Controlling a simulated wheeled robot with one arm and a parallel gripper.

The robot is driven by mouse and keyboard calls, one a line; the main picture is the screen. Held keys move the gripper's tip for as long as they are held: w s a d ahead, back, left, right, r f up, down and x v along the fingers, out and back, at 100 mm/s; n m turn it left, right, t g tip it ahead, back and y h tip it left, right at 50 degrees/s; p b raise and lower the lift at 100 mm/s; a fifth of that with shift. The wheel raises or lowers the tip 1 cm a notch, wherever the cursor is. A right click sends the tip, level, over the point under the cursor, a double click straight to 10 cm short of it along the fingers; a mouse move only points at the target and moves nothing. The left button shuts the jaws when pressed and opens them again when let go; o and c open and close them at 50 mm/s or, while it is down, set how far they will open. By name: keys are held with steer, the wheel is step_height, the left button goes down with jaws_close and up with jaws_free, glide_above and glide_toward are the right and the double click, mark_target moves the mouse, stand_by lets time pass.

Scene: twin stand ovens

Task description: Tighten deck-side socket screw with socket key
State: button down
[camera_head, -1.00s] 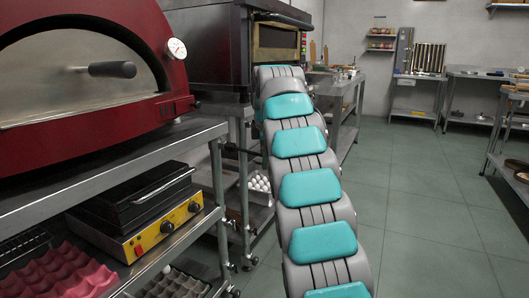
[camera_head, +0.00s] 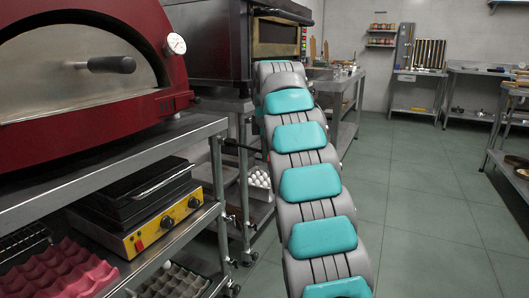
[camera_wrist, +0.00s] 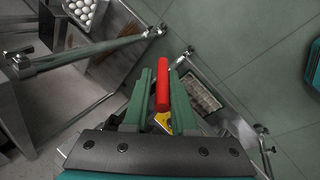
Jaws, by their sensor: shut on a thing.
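In the wrist view my gripper (camera_wrist: 161,74) has two green fingers, shut on a red cylindrical handle (camera_wrist: 163,88), which I take to be the socket key's. The handle lies lengthwise between the fingers and reaches slightly past their tips. The key's shaft and working end cannot be made out. The deck-side socket screw cannot be made out in either view. In the head view my arm reaches toward the far oven (camera_head: 274,36) and its stand, and hides my gripper.
A red domed oven (camera_head: 80,70) stands on a steel stand (camera_head: 100,173) at left. A yellow-fronted appliance (camera_head: 165,222) and pink moulded trays (camera_head: 60,270) sit on its lower shelf. White eggs (camera_head: 259,178) lie under the far oven. Green floor (camera_head: 430,190) is clear at right.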

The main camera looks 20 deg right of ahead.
steer(key=shift+w+a, duration=0.1)
steer(key=shift+a, duration=0.05)
steer(key=c, duration=0.7)
jaws_free()
steer(key=shift+o, duration=0.2)
steer(key=shift+r, duration=0.1)
